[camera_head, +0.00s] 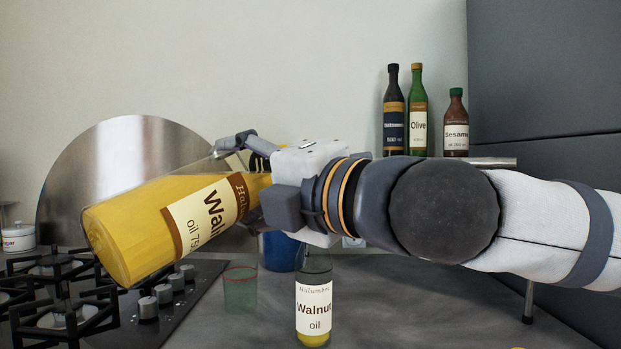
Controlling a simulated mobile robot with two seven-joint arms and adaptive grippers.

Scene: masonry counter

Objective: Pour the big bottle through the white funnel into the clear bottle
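The big bottle (150,225) holds yellow oil and has a walnut oil label. It is held in the air, tilted close to horizontal, with its base at the lower left. Its neck end is hidden behind my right gripper (252,178), which is shut around its upper part. The clear bottle (313,308) stands upright on the counter below the gripper, with a "Walnut oil" label and some yellow liquid at its bottom. Its top is hidden by the gripper. I cannot see the white funnel; the gripper may hide it. My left gripper is not in view.
A green glass with a red rim (240,290) stands left of the clear bottle. A blue container (280,252) is partly hidden behind. A gas hob (60,300) lies at left. Several bottles stand on a shelf (490,162) at the back right. The counter (430,300) at right is mostly clear.

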